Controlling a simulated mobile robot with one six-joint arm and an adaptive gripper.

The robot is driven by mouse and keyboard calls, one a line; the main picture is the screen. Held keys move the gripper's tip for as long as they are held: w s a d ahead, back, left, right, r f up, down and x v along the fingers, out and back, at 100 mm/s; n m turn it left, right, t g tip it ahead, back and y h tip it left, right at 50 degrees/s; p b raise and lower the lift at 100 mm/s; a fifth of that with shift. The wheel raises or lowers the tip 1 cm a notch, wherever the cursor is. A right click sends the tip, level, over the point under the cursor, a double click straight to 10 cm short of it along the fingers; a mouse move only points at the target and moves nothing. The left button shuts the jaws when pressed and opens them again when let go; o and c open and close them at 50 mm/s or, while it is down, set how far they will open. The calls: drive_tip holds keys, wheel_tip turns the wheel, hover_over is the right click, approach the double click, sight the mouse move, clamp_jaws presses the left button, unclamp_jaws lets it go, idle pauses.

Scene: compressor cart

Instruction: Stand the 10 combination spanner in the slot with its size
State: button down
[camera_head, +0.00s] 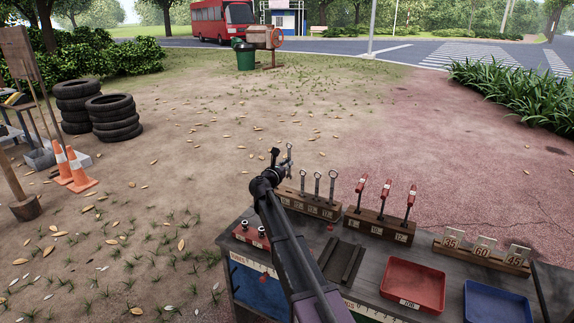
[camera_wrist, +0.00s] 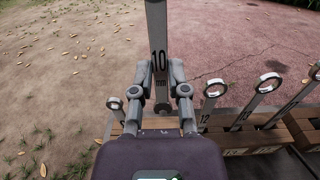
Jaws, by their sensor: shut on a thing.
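A smaller ring-ended spanner (camera_wrist: 115,103) stands left of my gripper. The spanner marked 12 (camera_wrist: 209,103) and others stand to the right.
On the cart, a block with red-handled tools (camera_head: 378,228) and a holder of numbered plates (camera_head: 481,258) stand right of the rack. A red tray (camera_head: 413,284) and a blue tray (camera_head: 494,302) lie in front. Neighbouring upright spanners flank my gripper closely.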

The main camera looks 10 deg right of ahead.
sight(289, 174)
drive_tip(key=shift+f+b, duration=2.25)
drive_tip(key=shift+f, duration=0.2)
drive_tip(key=shift+a+f+b, duration=0.1)
drive_tip(key=shift+f+b, duration=2.6)
idle(0.6)
drive_tip(key=shift+r, duration=0.2)
drive_tip(key=shift+r+p, duration=1.9)
drive_tip(key=shift+p, duration=0.2)
drive_tip(key=shift+r, duration=0.25)
